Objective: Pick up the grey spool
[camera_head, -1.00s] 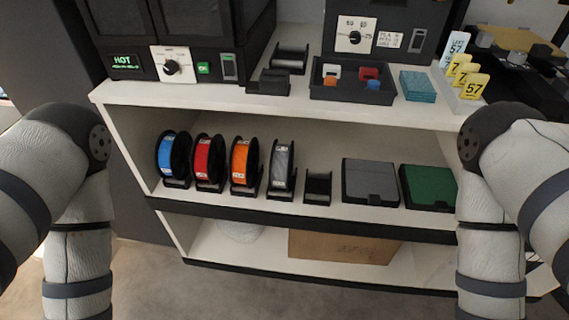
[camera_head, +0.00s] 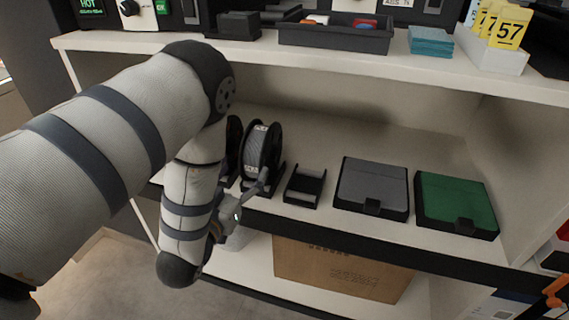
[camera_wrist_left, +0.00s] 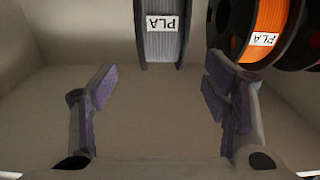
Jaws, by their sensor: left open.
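The grey spool (camera_head: 258,147) stands upright in its black holder on the middle shelf, its black flanges on both sides. My left gripper (camera_head: 252,190) is just in front of it, partly hidden by my own arm. In the left wrist view the grey spool (camera_wrist_left: 162,45) with a white PLA label shows at the top. It lies ahead of and between the two open fingers of my left gripper (camera_wrist_left: 160,92), with nothing between the pads. My right gripper is not in view.
An orange spool (camera_wrist_left: 265,25) stands close beside the grey one. To the right on the shelf are an empty black holder (camera_head: 306,184), a grey case (camera_head: 372,185) and a green case (camera_head: 455,202). The upper shelf edge (camera_head: 330,64) is overhead.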

